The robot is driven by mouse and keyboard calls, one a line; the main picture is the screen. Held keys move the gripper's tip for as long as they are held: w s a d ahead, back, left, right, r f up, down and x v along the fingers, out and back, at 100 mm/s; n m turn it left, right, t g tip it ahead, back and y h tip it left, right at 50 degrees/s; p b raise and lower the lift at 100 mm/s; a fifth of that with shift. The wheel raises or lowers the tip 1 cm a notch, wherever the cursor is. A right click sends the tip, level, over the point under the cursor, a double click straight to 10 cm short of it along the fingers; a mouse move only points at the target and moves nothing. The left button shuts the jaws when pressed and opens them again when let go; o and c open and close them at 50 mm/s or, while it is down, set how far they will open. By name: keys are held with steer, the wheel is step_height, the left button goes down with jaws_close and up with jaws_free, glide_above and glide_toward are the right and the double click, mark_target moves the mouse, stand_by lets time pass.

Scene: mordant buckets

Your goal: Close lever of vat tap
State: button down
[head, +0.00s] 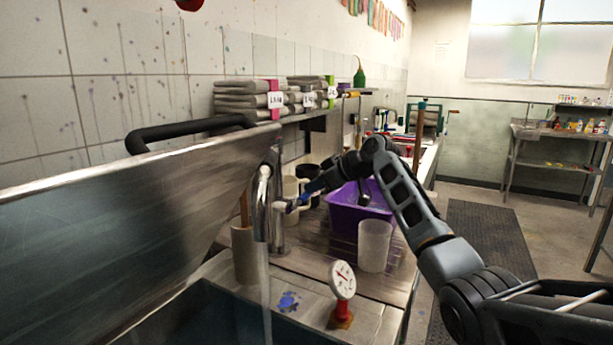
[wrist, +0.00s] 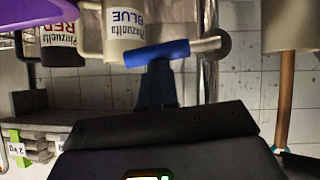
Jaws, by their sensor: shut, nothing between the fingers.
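The vat tap (head: 262,190) is a metal spout with an upright pipe, and a pale stream of water (head: 266,295) falls from it into the dark basin below. Its lever has a blue grip (head: 303,199) on a metal stem. In the wrist view the blue lever grip (wrist: 157,53) lies nearly level across the picture, its stem running right to the metal pipe. My gripper (head: 317,187) is shut and empty. In the wrist view my gripper (wrist: 156,72) has its fingertips right at the grip's lower edge; I cannot tell whether they touch. The fingers hide a little of the grip.
A mug labelled BLUE (wrist: 125,30) and a dark one labelled RED (wrist: 62,40) stand close behind the lever. A purple tub (head: 350,221), a white cup (head: 374,247) and a dial on a red stand (head: 342,283) are near. A large metal panel (head: 110,225) is at left.

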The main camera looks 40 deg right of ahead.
steer(key=shift+w+d+f+m+g+y, duration=0.1)
steer(key=shift+d+f+m+g+y, duration=0.15)
steer(key=shift+f+m+y, duration=0.25)
steer(key=shift+r, duration=0.15)
stand_by(0.3)
